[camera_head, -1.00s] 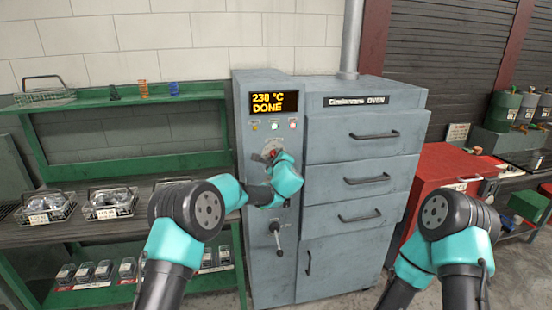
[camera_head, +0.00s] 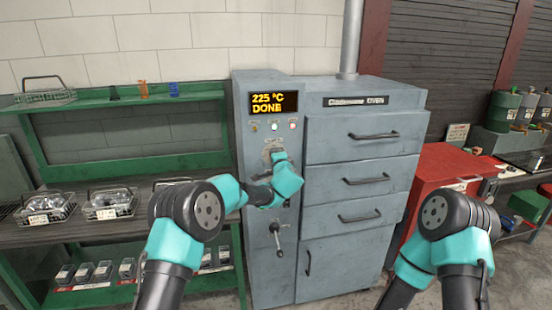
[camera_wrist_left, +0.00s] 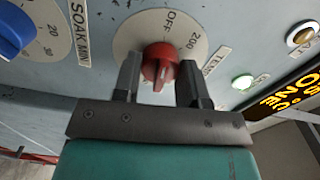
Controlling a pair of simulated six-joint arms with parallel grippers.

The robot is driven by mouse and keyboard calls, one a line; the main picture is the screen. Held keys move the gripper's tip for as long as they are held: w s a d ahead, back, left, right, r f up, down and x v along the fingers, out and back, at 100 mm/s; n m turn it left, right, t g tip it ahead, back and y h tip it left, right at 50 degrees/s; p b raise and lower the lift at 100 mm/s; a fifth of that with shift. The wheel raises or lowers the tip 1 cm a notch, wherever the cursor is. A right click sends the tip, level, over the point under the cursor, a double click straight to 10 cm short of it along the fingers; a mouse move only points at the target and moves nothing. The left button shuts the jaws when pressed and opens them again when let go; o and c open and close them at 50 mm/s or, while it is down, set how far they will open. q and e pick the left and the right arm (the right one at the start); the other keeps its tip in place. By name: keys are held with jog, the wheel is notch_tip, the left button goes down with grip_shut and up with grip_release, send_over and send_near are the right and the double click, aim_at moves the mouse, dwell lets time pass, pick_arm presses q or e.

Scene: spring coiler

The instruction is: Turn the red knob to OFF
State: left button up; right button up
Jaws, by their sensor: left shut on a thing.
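The red knob (camera_wrist_left: 160,64) sits on a pale round dial plate (camera_wrist_left: 128,36) marked OFF and 200 in the left wrist view. My left gripper (camera_wrist_left: 160,72) has one finger on each side of the knob and is shut on it. The knob's ridge points toward the gripper's palm, away from the OFF mark. In the head view my left wrist (camera_head: 285,182) is in front of the oven's control column (camera_head: 258,215) and hides the knob. My right arm (camera_head: 450,225) is at the right; its gripper is out of view.
The oven display (camera_head: 273,103) reads 225 °C DONE. A blue knob (camera_wrist_left: 12,30) labelled SOAK MIN is beside the red one. A lever (camera_head: 277,235) sticks out below my left wrist. Green shelving (camera_head: 130,97) stands left, a red cabinet (camera_head: 440,170) right.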

dwell(0.3)
pick_arm(q)
jog(key=o, duration=0.9)
jog(key=shift+s, duration=0.1)
jog(key=v, duration=1.7)
jog(key=shift+s, duration=0.1)
